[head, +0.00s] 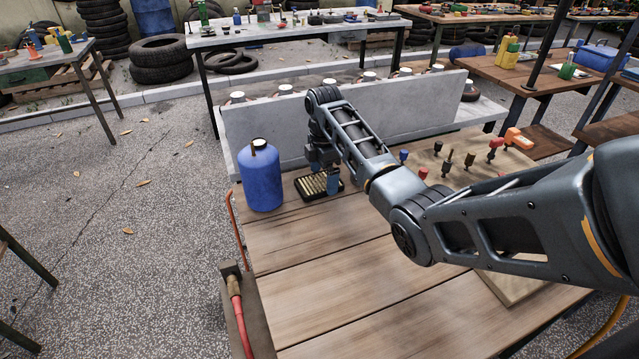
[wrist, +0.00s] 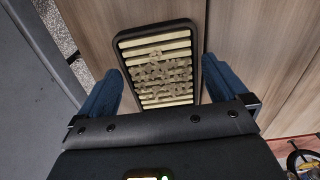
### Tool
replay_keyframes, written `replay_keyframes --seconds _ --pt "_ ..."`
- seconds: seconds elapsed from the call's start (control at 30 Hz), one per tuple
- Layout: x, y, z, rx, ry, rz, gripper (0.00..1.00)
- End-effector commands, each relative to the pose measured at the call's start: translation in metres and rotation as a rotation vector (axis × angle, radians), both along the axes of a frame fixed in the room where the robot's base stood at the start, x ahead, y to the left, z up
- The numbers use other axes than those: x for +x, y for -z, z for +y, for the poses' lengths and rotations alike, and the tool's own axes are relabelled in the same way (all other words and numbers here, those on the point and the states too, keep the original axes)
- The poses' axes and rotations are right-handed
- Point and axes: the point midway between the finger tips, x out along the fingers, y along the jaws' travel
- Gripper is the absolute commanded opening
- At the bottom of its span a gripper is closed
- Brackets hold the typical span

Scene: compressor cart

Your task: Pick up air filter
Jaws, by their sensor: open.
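The air filter (wrist: 158,68) has a dark frame and pale yellow ribs with brown grime across its middle. It lies flat on the wooden cart top and also shows in the head view (head: 312,184), right of the blue tank. My gripper (wrist: 160,88) is open above it, pointing down. Its two blue fingers stand on either side of the filter, the right finger close to the frame's edge. I cannot tell how far the fingertips are above the cart top.
A blue tank (head: 261,178) stands just left of the filter. A grey upright panel (head: 411,109) rises behind it. Several red, blue and dark fittings stand on a board (head: 482,178) to the right. The front planks (head: 330,258) are clear. A red hose (head: 238,315) hangs at the left.

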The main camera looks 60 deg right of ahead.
Motion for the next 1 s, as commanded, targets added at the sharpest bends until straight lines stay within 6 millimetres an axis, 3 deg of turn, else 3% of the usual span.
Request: replay_keyframes --seconds 0.33,0.83,1.0 --pt "-0.0002 0.0102 0.0 -0.001 0.0 -0.001 1.0" --pt "-0.0002 0.0098 0.0001 -0.001 0.0 -0.001 0.53" --pt "0.0 0.0093 -0.0001 -0.001 0.0 -0.002 0.52"
